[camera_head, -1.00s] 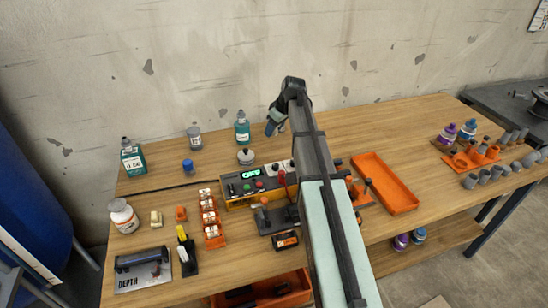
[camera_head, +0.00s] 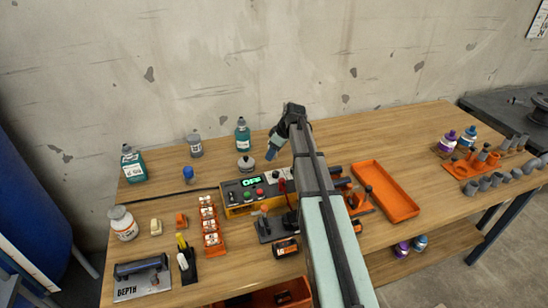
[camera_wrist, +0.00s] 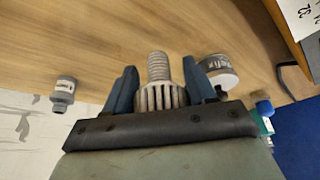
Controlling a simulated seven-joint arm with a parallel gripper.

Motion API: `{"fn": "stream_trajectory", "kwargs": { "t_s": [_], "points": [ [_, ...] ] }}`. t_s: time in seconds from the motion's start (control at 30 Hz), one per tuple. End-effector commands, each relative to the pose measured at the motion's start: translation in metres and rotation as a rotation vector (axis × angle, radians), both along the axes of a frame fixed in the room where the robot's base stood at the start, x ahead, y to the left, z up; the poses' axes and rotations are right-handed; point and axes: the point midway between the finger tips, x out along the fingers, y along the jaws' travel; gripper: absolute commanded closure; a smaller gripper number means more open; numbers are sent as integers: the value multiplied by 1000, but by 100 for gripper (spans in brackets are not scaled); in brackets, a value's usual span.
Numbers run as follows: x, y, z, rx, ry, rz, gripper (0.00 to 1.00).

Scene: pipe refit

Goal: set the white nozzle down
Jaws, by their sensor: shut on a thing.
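The white nozzle (camera_wrist: 158,85) shows in the wrist view as a pale, ribbed piece with a greyish threaded end. It sits between the two blue fingers of my gripper (camera_wrist: 160,88), which is shut on it. The threaded end points away from the palm, with wooden tabletop behind it. In the head view my gripper (camera_head: 272,148) is low over the back of the workbench, behind the control box. The nozzle cannot be made out there. I cannot tell whether it touches the table.
A round tin (camera_head: 246,162) stands just left of my gripper; it also shows in the wrist view (camera_wrist: 220,75). A teal bottle (camera_head: 243,134) stands behind it. The control box (camera_head: 244,194) reads OFF. An orange tray (camera_head: 402,210) lies right. Bare wood (camera_head: 335,135) lies at the back right.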

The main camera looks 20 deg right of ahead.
Motion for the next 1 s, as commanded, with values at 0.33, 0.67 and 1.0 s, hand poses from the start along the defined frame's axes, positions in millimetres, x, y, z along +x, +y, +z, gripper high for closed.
{"fn": "stream_trajectory", "kwargs": {
  "t_s": [0.33, 0.67, 1.0],
  "points": [
    [0, 0, -29, -1, -1, 1, 74],
    [0, 0, -32, 0, 0, 0, 44],
    [0, 0, -32, 0, 0, 0, 19]
  ]
}}
